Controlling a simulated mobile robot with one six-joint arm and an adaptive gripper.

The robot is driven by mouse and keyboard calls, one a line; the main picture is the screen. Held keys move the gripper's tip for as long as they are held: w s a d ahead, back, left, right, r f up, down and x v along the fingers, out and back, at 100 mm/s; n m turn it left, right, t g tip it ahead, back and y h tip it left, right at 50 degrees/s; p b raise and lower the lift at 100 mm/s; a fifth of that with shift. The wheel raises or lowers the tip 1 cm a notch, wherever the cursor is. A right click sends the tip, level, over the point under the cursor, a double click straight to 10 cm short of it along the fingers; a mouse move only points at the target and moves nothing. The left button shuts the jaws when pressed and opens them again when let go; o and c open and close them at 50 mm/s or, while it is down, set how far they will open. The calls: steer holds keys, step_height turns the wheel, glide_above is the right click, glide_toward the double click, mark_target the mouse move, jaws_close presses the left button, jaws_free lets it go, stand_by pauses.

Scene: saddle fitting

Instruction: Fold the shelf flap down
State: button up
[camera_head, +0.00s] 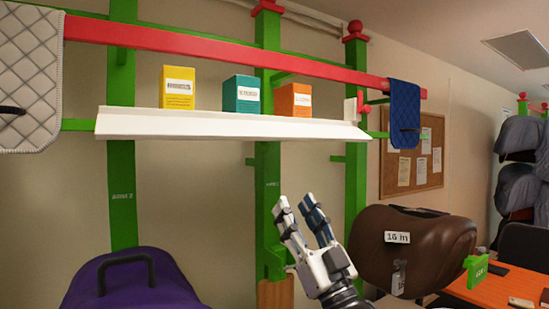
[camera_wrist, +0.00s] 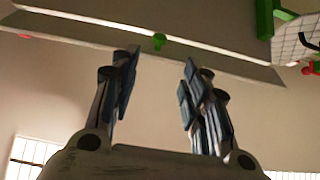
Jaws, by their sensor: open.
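The white shelf flap (camera_head: 230,124) is a long board along the front of the shelf, below three boxes. It looks slanted; I cannot tell its exact angle. In the wrist view, long pale boards (camera_wrist: 220,62) cross the top, seen from below, with a small green piece (camera_wrist: 159,42) between the fingers. My gripper (camera_head: 294,203) is open and empty, pointing up, below the right part of the flap in the head view. Its two fingers also show spread in the wrist view (camera_wrist: 160,68). No contact with the flap is visible.
Yellow (camera_head: 178,87), teal (camera_head: 241,94) and orange (camera_head: 294,99) boxes stand on the shelf. A red rail (camera_head: 225,50) runs above, on green posts (camera_head: 122,190). A quilted pad (camera_head: 28,80) and blue pad (camera_head: 404,112) hang at the sides. A brown saddle (camera_head: 412,250) is right of my gripper.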

mark_target(264, 137)
steer(key=x, duration=1.5)
steer(key=shift+r+p, duration=0.15)
steer(key=shift+p, duration=0.3)
steer(key=shift+w+a, duration=0.1)
jaws_close()
